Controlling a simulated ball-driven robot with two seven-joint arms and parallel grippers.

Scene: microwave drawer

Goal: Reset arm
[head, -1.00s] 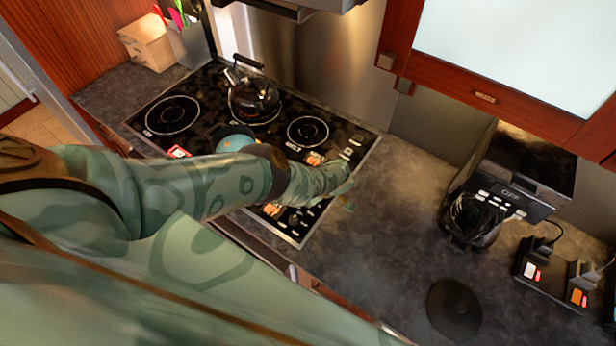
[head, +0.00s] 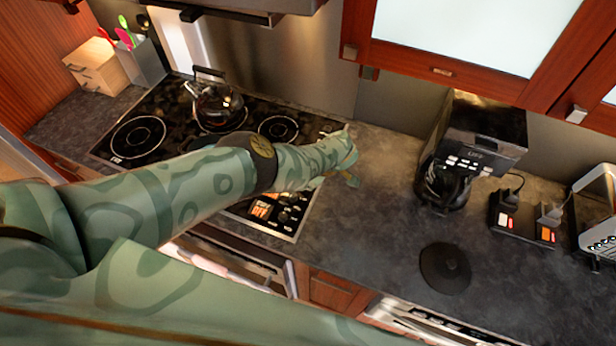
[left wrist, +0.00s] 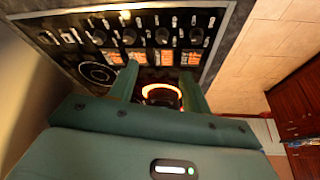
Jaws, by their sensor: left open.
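My left arm crosses the head view from the left, over the stove. My left gripper (head: 350,170) is at its end, above the right edge of the stove and the counter. In the left wrist view my left gripper (left wrist: 160,88) has two green fingers spread apart with nothing held between them. The black stove (head: 150,115) lies below the arm, and its knobs and orange labels show past the fingers in the left wrist view (left wrist: 190,38). My right gripper is in neither view.
A glass kettle (head: 215,105) stands on the back of the stove. A coffee maker (head: 470,150), a black round disc (head: 445,268) and a power strip (head: 522,222) are on the grey counter (head: 385,230). Cabinets (head: 450,72) hang above.

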